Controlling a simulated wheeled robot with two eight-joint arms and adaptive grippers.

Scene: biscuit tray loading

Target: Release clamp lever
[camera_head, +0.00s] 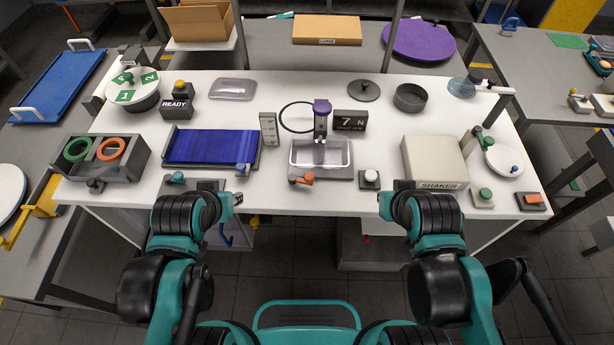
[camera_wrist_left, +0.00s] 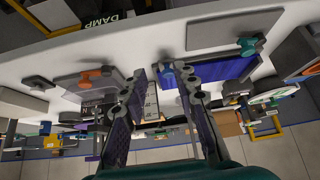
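Several small levers show on the white table, and I cannot tell which is the clamp lever. An orange lever (camera_head: 302,179) is at the front left of a clear tray (camera_head: 335,172). A blue lever (camera_head: 242,169) is at the front right of a blue ribbed mat (camera_head: 205,146). A green lever (camera_head: 176,178) is on a grey plate at the front edge. In the left wrist view, the orange (camera_wrist_left: 88,78), blue (camera_wrist_left: 167,80) and green (camera_wrist_left: 249,46) levers show. My left gripper (camera_wrist_left: 161,88) is open and empty, fingers apart. My right gripper (camera_head: 386,203) is at the front edge, its fingers unclear.
A white button (camera_head: 371,176) on a dark base stands right of the clear tray. The SHAKER box (camera_head: 435,161) is farther right. A grey bin (camera_head: 125,170) with green and orange rings is at the left. Bare table lies between the button and the shaker.

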